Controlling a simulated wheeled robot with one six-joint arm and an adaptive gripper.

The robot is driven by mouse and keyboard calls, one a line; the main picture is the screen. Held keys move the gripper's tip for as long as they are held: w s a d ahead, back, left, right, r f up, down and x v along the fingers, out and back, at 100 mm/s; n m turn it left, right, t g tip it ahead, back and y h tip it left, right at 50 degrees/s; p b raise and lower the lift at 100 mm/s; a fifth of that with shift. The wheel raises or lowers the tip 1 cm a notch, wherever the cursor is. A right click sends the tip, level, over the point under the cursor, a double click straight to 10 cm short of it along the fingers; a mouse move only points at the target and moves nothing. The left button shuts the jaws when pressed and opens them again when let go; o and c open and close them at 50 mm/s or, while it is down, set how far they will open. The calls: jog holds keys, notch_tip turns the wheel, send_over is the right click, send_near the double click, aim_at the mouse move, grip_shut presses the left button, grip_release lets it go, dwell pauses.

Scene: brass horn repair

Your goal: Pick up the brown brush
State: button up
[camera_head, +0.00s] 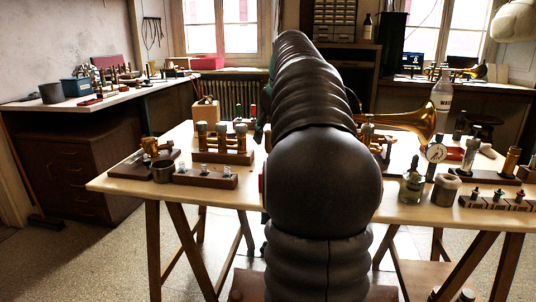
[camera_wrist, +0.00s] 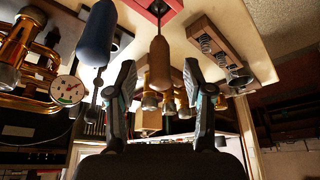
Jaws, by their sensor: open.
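In the wrist view a slim brown object (camera_wrist: 160,64), with a rounded handle shape and a thin dark stem, shows in the gap between my fingers. It looks like the brown brush, but I see no bristles. My gripper (camera_wrist: 161,85) is open, with one finger on each side of it in the picture. The gap between the fingers looks empty, and I cannot tell how far the brown object is from the fingertips. In the head view my arm hides the middle of the bench, and neither the brush nor my gripper shows there.
In the wrist view a blue handle (camera_wrist: 97,35) and a wooden spring block (camera_wrist: 207,45) are close by.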

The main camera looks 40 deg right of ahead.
grip_shut()
jog(key=shift+r, duration=0.15)
jog(key=shift+r, duration=5.2)
